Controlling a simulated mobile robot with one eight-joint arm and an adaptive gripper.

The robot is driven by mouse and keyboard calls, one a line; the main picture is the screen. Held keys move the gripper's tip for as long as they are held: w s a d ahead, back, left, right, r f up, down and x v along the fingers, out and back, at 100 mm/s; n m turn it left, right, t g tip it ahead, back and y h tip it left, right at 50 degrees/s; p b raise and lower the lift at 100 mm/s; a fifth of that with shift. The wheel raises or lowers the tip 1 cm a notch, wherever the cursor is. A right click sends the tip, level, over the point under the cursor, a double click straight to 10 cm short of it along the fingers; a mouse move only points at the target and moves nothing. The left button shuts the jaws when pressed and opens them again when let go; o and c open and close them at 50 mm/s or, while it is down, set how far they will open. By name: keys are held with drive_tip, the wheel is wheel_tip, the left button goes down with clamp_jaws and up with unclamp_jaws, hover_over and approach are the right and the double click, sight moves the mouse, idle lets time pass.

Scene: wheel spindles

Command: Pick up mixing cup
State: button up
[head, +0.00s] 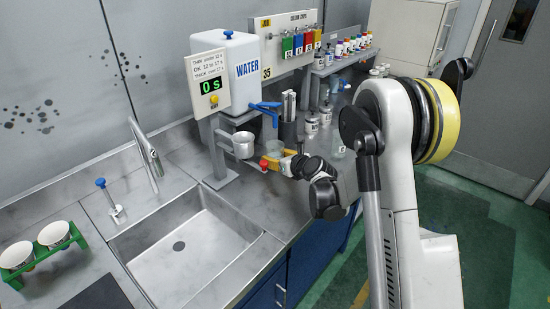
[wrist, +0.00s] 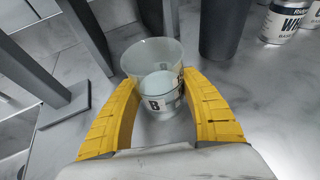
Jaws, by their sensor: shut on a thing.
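The mixing cup (wrist: 150,52) is a clear, open-topped cup with a label bearing a "B", upright between the two yellow fingers in the wrist view. My gripper (wrist: 157,82) is shut on it, one finger on each side. In the head view the cup (head: 273,147) shows small and partly hidden by my gripper (head: 272,163), near the water stand. I cannot tell whether its base touches the counter.
A white water tank (head: 228,72) with a blue tap stands behind, with a timer sign (head: 210,86). A dark container (wrist: 226,30) stands close on the right. The sink (head: 195,245) lies in front.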

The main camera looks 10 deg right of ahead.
sight(271, 147)
drive_tip(key=shift+r, duration=0.1)
wheel_tip(271, 147, up, 4)
drive_tip(key=shift+f+p, duration=0.15)
drive_tip(key=shift+p, duration=0.95)
drive_tip(key=s+d, duration=0.1)
drive_tip(key=s, duration=0.4)
drive_tip(key=s+d, duration=0.2)
drive_tip(key=s, duration=0.4)
drive_tip(key=s+d, duration=0.2)
drive_tip(key=s, duration=0.3)
drive_tip(key=shift+s+d+f, duration=0.1)
drive_tip(key=shift+s+f, duration=0.1)
drive_tip(key=shift+f, duration=0.15)
drive_tip(key=shift+s+d+r, duration=0.1)
drive_tip(key=shift+s, duration=0.3)
drive_tip(key=shift+r, duration=0.1)
